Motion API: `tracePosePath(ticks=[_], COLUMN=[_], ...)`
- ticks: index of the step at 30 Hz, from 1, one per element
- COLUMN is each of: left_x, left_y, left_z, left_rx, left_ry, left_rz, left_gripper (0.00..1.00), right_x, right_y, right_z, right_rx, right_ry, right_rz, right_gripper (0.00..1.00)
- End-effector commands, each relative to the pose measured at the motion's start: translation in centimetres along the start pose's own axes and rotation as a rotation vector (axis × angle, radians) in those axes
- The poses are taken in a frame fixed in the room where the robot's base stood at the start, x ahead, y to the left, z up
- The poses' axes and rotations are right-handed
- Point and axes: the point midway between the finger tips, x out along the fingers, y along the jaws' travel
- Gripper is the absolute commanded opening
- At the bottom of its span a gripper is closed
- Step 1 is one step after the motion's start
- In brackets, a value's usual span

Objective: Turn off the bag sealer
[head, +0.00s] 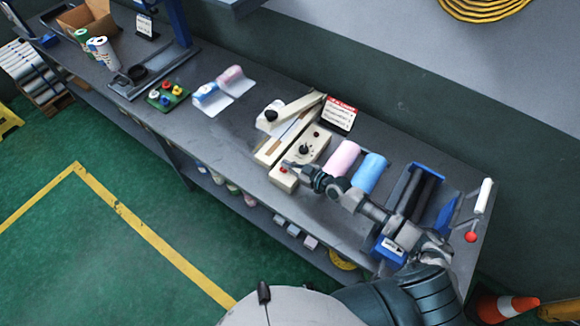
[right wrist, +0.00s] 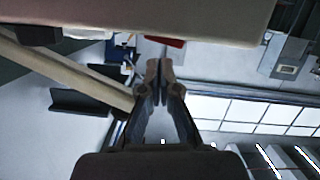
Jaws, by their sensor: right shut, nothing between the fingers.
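The bag sealer (head: 272,150), a cream box with a raised long arm, stands on the grey bench. Its front panel has a dark knob (head: 304,150) and a small red switch (head: 284,169) near the front corner. My right gripper (head: 290,165) is shut and empty, with its tips right at the red switch; I cannot tell whether they touch it. In the right wrist view the shut fingertips (right wrist: 160,68) point at a red part (right wrist: 170,42) under the sealer's cream body (right wrist: 130,18). The switch's position is unclear. My left gripper is out of view.
A pink roll (head: 342,158) and a blue roll (head: 370,173) lie just right of the sealer, close to my right arm. A red and white sign (head: 340,114) stands behind it. A blue roller stand (head: 425,190) is farther right.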

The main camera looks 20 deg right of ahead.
Motion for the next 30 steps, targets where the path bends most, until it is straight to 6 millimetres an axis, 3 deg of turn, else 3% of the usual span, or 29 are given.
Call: tracePosePath(ticks=[6, 13, 30], left_x=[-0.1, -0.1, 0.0], left_y=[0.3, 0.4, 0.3], left_z=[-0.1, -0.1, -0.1], left_rx=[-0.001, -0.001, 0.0], left_ry=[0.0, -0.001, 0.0], left_rz=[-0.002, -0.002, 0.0], left_gripper=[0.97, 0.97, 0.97], right_x=[-1.5, -2.4, -2.5], right_y=[1.4, 2.1, 2.2], right_z=[-4.0, -6.9, -7.6], right_rx=[0.0, 0.003, 0.004], right_ry=[0.006, 0.006, 0.005], right_rz=[0.002, 0.001, 0.002], right_gripper=[0.0, 0.0, 0.0])
